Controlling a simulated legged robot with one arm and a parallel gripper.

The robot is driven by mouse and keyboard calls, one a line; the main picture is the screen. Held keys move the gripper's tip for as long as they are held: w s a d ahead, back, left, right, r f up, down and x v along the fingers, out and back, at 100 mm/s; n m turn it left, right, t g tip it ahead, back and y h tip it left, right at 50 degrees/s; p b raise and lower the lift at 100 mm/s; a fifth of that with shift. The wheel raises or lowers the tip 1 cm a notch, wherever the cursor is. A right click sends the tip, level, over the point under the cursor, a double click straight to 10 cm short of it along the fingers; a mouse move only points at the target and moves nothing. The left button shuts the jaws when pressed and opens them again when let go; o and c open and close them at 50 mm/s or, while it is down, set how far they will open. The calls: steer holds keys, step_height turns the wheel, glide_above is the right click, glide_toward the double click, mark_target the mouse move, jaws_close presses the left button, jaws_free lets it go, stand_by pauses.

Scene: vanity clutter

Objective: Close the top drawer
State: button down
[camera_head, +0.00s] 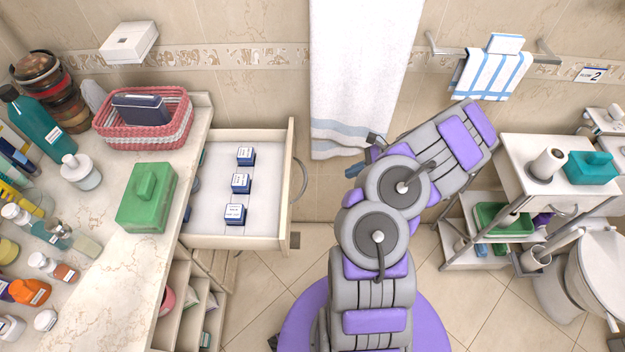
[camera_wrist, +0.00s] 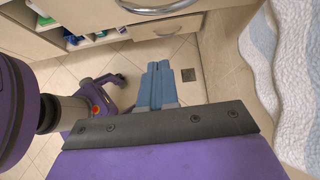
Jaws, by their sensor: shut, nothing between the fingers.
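The top drawer (camera_head: 262,215) of the vanity is pulled out to the right and stands open in the head view. Several small blue-and-white boxes (camera_head: 240,183) lie inside it. Its front panel (camera_head: 284,190) carries a curved metal handle (camera_head: 301,181), which also shows at the top of the wrist view (camera_wrist: 158,5). My gripper (camera_head: 354,171) is to the right of the drawer front, apart from it, below the hanging towel. Its blue fingers (camera_wrist: 156,84) are together and empty in the wrist view. My arm hides part of the gripper in the head view.
The marble counter (camera_head: 105,262) at left holds a green box (camera_head: 147,197), a woven basket (camera_head: 143,120) and many bottles. A white towel (camera_head: 350,70) hangs behind the gripper. A cart (camera_head: 540,150) and toilet stand at right. Tiled floor is clear below the drawer.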

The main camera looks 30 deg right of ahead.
steer(key=w+a+r+b+x, duration=0.1)
steer(key=b+x, duration=0.3)
steer(key=x, duration=0.8)
steer(key=shift+a+r, duration=0.35)
steer(key=shift+w, duration=0.2)
